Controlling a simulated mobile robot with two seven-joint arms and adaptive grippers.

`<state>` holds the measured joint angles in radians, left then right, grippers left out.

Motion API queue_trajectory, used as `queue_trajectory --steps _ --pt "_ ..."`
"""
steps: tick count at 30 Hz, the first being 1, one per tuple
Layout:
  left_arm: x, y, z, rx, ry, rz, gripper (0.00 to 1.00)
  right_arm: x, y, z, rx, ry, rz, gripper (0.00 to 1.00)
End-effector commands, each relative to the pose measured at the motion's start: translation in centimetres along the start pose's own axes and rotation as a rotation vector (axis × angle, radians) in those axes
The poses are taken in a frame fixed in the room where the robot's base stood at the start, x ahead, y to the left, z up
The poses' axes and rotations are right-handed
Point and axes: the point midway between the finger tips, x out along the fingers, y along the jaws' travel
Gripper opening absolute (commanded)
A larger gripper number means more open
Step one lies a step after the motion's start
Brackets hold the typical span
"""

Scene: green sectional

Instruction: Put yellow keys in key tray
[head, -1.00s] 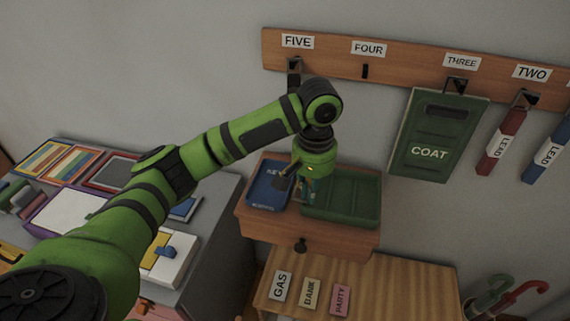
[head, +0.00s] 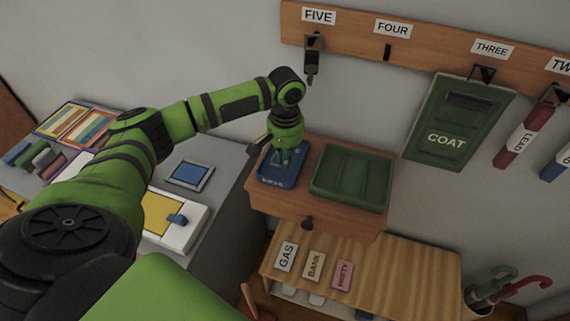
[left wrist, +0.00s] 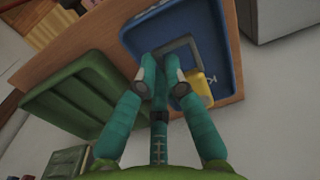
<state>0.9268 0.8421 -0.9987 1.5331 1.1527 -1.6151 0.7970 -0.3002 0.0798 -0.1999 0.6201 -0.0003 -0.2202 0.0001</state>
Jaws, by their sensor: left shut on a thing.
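My left gripper (head: 287,158) is over the blue tray (head: 268,178), which bears partly hidden lettering. In the left wrist view its teal fingers (left wrist: 161,72) point down at the blue tray (left wrist: 207,18). They are shut on the yellow keys (left wrist: 200,92), seen as a yellow piece with a dark grey loop at the fingertips. The keys overlap the tray's inside in this view; I cannot tell whether they touch its floor. In the head view the gripper hides them. My right gripper is not in view.
A green tray (head: 350,180) stands just right of the blue one on the small wooden shelf (head: 335,222). A hook rail (head: 435,45) above holds a green COAT board (head: 446,122). A grey desk with several items is at left; a slatted bench (head: 395,272) is below.

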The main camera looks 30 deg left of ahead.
Motion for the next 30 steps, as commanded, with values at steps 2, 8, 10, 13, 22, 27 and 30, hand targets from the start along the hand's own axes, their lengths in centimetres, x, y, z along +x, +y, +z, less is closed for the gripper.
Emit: queue_trajectory --steps 2,8,10,13,22,27,30 --pt "0.8 -0.1 0.1 -0.001 -0.004 -0.002 0.00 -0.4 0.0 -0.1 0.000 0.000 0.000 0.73" --pt "3.5 -0.1 0.1 0.000 -0.003 -0.003 0.00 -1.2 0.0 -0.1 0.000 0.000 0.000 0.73" --pt "3.9 -0.1 0.1 0.000 -0.001 -0.002 0.00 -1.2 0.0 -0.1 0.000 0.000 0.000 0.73" --pt "3.9 0.0 0.1 0.001 0.000 -0.002 0.00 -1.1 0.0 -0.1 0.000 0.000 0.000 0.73" --pt "4.3 0.0 0.1 0.001 -0.001 -0.002 0.27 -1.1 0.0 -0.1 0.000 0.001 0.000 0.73" --pt "4.2 0.0 0.1 0.000 -0.001 -0.002 0.34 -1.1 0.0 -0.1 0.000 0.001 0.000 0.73" --pt "4.2 0.0 0.1 0.000 -0.001 -0.002 0.34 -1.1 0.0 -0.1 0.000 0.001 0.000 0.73"
